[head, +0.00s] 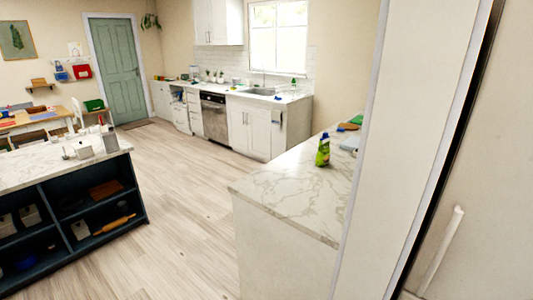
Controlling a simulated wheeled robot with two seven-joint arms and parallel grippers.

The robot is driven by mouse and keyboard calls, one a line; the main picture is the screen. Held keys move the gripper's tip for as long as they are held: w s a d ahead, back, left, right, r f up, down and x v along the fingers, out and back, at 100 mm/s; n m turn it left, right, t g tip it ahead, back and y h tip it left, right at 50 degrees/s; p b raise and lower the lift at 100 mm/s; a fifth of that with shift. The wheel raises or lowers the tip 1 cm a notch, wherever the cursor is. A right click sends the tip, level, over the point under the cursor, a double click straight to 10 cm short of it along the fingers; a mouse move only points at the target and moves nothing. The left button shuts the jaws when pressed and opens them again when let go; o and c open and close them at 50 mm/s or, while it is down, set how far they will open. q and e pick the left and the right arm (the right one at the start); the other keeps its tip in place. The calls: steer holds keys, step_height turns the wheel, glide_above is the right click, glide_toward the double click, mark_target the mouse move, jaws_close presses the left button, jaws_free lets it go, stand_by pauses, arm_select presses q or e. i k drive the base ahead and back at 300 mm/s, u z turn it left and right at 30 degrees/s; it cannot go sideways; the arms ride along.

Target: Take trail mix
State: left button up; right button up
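I see no packet that I can make out as trail mix in the head view. Neither of my grippers shows in this view. A green bottle with a dark cap (323,150) stands upright on the near marble counter (290,195); its label is too small to read.
A tall pale panel with a handle (440,250) fills the right side close by. A dark island with open shelves (75,215) stands at the left. White cabinets with a sink (260,91) line the back wall near a green door (116,70). The wooden floor (185,200) between is clear.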

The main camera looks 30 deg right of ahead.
mark_target(322, 155)
steer(key=u, duration=0.4)
steer(key=i, duration=1.9)
steer(key=z, duration=1.15)
steer(key=i, duration=0.6)
steer(key=z, duration=0.5)
